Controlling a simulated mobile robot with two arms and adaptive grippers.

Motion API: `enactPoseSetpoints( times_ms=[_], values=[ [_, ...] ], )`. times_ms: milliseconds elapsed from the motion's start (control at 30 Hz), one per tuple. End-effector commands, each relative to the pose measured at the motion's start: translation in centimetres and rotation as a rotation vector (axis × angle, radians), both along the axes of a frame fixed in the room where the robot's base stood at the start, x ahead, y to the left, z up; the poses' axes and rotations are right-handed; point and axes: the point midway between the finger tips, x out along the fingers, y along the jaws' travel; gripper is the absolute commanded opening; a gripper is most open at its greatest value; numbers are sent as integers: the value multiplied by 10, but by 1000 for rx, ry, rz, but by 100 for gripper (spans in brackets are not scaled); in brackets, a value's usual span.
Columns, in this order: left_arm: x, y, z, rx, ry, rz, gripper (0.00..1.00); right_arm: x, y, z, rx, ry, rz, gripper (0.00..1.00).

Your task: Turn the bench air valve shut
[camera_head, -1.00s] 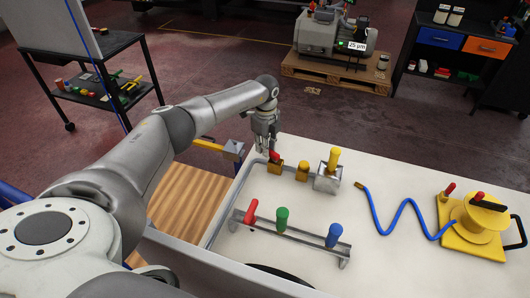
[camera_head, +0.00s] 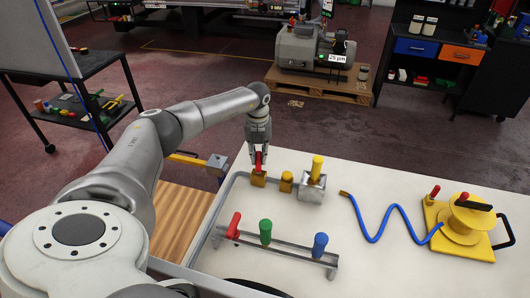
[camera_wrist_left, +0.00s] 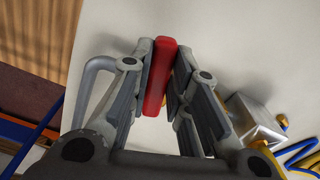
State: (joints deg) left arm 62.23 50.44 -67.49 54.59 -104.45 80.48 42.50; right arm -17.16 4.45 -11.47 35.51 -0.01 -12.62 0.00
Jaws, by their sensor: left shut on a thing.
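The bench air valve has a brass body (camera_head: 258,180) at the far left corner of the white table, at the end of a grey pipe. Its red lever (camera_head: 259,162) stands up from the body. My left gripper (camera_head: 259,154) reaches down to it from behind and is shut on the lever. In the left wrist view the red lever (camera_wrist_left: 158,80) sits between the two finger pads of the left gripper (camera_wrist_left: 159,78). The fingers partly hide the lever in the head view. My right gripper is not in view.
Beside the valve are a small brass fitting (camera_head: 286,182) and a metal block with a yellow handle (camera_head: 317,168). In front is a rack (camera_head: 280,247) with red, green and blue handles. A blue hose (camera_head: 376,236) runs to a yellow reel (camera_head: 464,222) at the right.

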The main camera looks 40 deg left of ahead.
Motion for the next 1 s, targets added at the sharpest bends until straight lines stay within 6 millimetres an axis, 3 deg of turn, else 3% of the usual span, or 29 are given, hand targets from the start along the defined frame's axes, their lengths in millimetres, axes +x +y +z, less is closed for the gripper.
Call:
enactPoseSetpoints(
  times_ms=[400,1000],
  values=[
    [2,-2,1,0,-5,-233,0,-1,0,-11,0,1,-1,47],
    [3,-4,2,0,-5,-292,0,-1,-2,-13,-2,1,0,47]
  ],
)
